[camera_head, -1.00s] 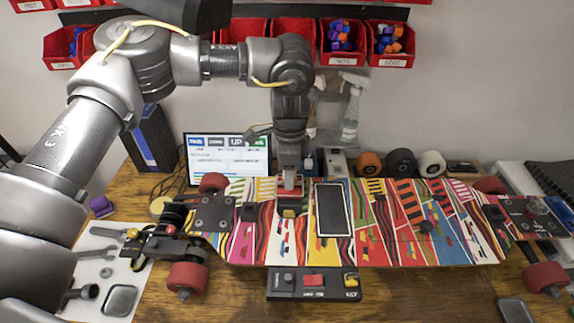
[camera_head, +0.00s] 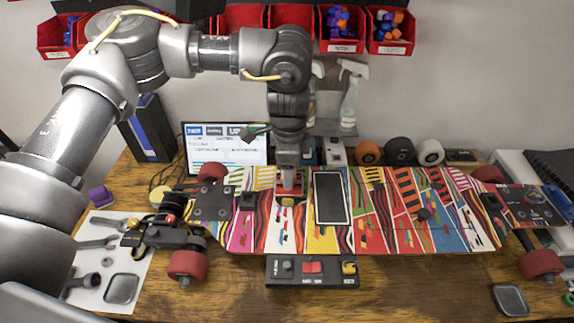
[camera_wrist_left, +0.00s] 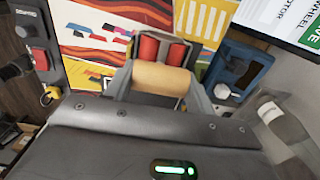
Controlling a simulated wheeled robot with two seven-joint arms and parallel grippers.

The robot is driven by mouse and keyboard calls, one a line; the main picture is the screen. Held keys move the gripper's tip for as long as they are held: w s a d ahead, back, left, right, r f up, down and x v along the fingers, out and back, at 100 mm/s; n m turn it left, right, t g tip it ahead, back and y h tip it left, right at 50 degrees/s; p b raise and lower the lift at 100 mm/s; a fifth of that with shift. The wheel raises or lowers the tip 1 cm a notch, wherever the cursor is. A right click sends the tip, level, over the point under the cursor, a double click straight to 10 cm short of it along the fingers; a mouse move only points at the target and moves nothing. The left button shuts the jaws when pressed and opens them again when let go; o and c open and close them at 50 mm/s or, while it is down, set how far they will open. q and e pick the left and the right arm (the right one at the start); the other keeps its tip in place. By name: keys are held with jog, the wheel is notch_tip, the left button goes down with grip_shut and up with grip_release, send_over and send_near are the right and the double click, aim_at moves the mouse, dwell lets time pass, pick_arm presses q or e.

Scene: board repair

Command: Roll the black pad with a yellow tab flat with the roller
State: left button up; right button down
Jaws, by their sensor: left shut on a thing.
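My left gripper (camera_head: 289,180) is low over the patterned skateboard deck (camera_head: 380,235), left of its middle. It is shut on the roller, which shows in the left wrist view as a tan cylinder (camera_wrist_left: 160,78) with red parts (camera_wrist_left: 148,48) just beyond it. In the head view, red shows below the fingers, right at the dark pad with its small yellow tab (camera_head: 287,201). The gripper and roller hide most of this pad. I cannot tell whether the roller touches it. My right gripper is not in view.
A black rectangular panel with a pale rim (camera_head: 331,198) lies on the deck just right of the gripper. Tools lie on a white mat (camera_head: 115,270) at left. A monitor (camera_head: 226,145) and spray bottle (camera_head: 351,95) stand behind.

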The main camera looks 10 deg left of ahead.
pick_arm(q)
jog(key=shift+w+a+f, duration=0.1)
jog(key=shift+w+a, duration=0.05)
jog(key=shift+w, duration=0.45)
jog(key=shift+w+a+f, duration=0.1)
jog(key=shift+w+a, duration=0.05)
jog(key=shift+w, duration=0.5)
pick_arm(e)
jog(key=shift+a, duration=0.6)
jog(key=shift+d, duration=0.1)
pick_arm(q)
jog(key=shift+w+a, duration=0.1)
jog(key=shift+w, duration=0.05)
jog(key=shift+w+a, duration=0.25)
jog(key=shift+w, duration=0.8)
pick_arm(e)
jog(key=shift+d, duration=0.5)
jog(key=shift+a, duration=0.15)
